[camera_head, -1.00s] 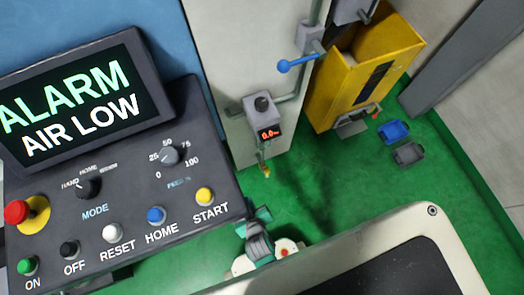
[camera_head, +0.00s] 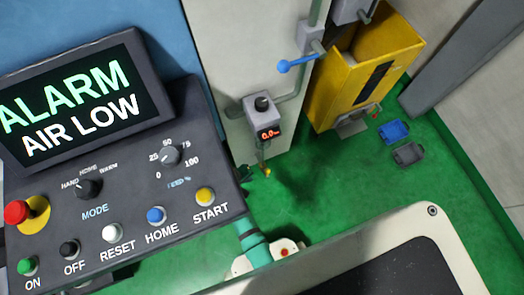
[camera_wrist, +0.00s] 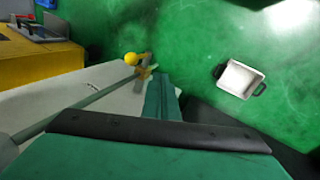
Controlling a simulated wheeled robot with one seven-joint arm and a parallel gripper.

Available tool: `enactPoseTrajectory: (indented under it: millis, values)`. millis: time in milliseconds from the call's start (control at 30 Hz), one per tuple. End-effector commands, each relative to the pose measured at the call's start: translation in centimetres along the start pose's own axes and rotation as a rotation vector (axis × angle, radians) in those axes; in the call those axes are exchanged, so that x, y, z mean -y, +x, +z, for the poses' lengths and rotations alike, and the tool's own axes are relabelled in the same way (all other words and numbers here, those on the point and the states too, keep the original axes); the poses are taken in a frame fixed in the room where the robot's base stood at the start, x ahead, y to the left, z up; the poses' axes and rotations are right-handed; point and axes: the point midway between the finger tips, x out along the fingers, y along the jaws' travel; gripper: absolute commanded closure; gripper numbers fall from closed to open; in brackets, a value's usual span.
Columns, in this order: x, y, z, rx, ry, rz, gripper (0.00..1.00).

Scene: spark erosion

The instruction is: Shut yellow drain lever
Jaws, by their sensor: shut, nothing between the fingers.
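The yellow drain lever shows in the wrist view as a round yellow knob (camera_wrist: 131,59) beside a small brass fitting at the end of a pipe. In the head view the lever (camera_head: 267,172) is a small yellow spot below the gauge box. My gripper (camera_wrist: 160,80) is shut and empty, its teal fingers together, close to the lever and just right of and below the knob in the wrist view. I cannot tell whether they touch. In the head view my teal arm end shows beside the console, which partly hides it.
A gauge box (camera_head: 263,118) with a red display is on the pale cabinet (camera_head: 228,70). A blue lever (camera_head: 297,63) and a yellow bin (camera_head: 355,85) stand right of it. Blue (camera_head: 394,131) and grey (camera_head: 408,154) trays lie on the green floor. The console (camera_head: 120,200) is at left.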

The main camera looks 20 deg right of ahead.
Motion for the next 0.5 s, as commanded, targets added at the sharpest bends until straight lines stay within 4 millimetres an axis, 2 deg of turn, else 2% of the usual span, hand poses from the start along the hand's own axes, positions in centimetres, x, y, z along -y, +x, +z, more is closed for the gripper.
enactPoseTrajectory:
  millis: [267,367,500]
  values:
    - [0.0,0.3,0.0,-0.001,0.000,-0.001,1.00]
    - [0.0,1.1,0.0,-0.001,0.000,0.000,1.00]
    - [0.0,3.2,0.0,0.001,0.000,-0.001,1.00]
